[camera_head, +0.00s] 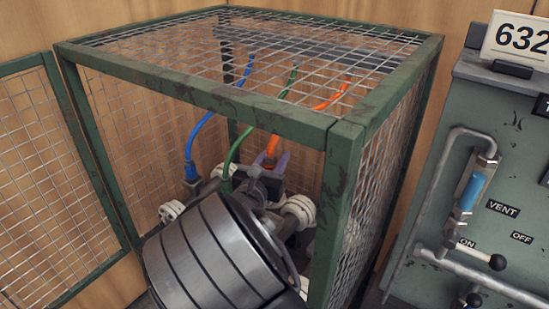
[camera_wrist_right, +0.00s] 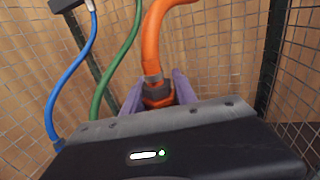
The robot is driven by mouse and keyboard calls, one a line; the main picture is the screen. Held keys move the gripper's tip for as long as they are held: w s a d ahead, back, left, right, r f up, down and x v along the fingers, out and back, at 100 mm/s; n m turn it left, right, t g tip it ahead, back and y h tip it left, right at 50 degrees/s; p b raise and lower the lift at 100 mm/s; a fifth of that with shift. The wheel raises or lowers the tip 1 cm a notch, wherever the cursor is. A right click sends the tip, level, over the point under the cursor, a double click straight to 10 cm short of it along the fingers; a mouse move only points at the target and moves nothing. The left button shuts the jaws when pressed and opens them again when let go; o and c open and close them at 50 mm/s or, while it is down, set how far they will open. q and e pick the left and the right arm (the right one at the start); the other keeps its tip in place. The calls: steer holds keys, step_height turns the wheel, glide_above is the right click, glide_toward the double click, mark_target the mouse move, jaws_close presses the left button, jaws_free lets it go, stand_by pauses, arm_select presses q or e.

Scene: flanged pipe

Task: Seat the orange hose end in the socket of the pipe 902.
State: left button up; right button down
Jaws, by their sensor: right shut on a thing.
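The orange hose (camera_head: 330,97) hangs from the cage top, and its hose end (camera_head: 271,148) is between the purple fingers of my right gripper (camera_head: 270,161). In the right wrist view the orange hose end (camera_wrist_right: 157,94) is upright, with a finger of my right gripper (camera_wrist_right: 158,100) on each side, shut on it. A pipe with pale flanges (camera_head: 299,209) lies inside the cage, partly behind my right arm. No number 902 is readable. The socket under the hose end is hidden by my gripper, so I cannot tell whether they touch. My left gripper is not in view.
A green-framed mesh cage (camera_head: 345,180) surrounds the pipe; its door (camera_head: 60,170) stands open at left. A blue hose (camera_head: 193,140) and a green hose (camera_head: 236,145) stand left of the orange one.

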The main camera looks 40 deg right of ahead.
steer(key=a+f+n+t+y, duration=0.1)
steer(key=a+f, duration=0.5)
steer(key=a, duration=0.4)
steer(key=a+f+n+t, duration=0.1)
steer(key=a+f, duration=0.4)
steer(key=a, duration=0.4)
steer(key=s+a+f, duration=0.3)
steer(key=a+f, duration=0.2)
steer(key=f, duration=0.2)
steer(key=shift+s+m, duration=0.3)
